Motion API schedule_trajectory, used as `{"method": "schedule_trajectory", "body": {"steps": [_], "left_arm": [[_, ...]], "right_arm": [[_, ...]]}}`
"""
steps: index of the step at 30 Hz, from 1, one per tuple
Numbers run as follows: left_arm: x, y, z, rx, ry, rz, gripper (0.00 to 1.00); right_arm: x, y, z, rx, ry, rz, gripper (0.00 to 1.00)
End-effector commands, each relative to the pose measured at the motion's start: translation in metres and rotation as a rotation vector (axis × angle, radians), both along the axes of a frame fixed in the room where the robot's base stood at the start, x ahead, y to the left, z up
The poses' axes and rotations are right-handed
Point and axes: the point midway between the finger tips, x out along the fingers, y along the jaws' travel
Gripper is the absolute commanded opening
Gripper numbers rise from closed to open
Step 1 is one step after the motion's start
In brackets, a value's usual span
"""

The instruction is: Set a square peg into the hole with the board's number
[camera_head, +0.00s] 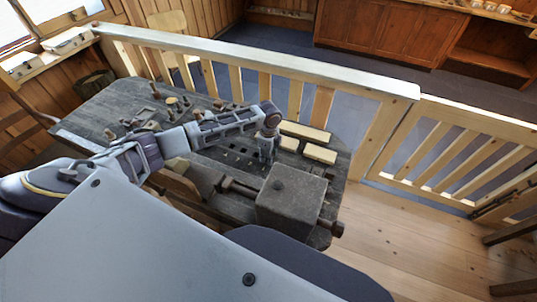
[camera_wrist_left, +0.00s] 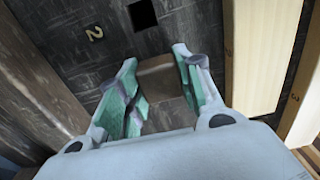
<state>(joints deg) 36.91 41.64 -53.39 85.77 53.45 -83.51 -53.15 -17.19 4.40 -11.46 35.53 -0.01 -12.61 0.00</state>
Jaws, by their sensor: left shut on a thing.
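My left gripper (camera_head: 267,158) is low over the dark workbench, beside the pale blocks. In the left wrist view its two teal-padded fingers (camera_wrist_left: 156,57) are shut on a brown square peg (camera_wrist_left: 158,82). Beyond the peg is a dark square hole (camera_wrist_left: 142,14) in a dark, scratched surface. A pale number 2 (camera_wrist_left: 93,32) is marked to the left of that hole. The peg appears apart from the hole; its lower end and its height are hidden. My right gripper does not show.
Pale wooden blocks (camera_head: 305,131) lie right of the gripper; one (camera_wrist_left: 250,50) stands close beside the right finger, and another carries a mark. A large vise-like block (camera_head: 290,205) stands at the front. Several small turned pieces (camera_head: 172,102) are at the left. A railing (camera_head: 265,65) runs behind.

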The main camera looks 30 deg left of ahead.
Motion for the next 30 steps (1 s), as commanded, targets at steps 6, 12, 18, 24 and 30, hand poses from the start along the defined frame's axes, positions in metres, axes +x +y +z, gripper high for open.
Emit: {"method": "schedule_trajectory", "body": {"steps": [6,12,18,24,30], "left_arm": [[0.0,-0.0001,-0.0002,0.0,0.0,0.0,0.48],[-0.0001,-0.0001,-0.0002,0.0,0.0,0.0,0.6],[-0.0001,-0.0001,-0.0003,0.0,0.0,0.0,0.69],[-0.0001,-0.0001,-0.0003,0.0,0.0,0.0,0.78],[-0.0001,-0.0001,0.0,0.0,0.0,0.0,0.78]], "right_arm": [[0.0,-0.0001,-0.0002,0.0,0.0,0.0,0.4],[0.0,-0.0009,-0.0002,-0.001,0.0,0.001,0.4],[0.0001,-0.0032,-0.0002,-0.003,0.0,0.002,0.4],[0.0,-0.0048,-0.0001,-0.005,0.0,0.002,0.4],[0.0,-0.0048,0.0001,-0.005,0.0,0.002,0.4]]}}
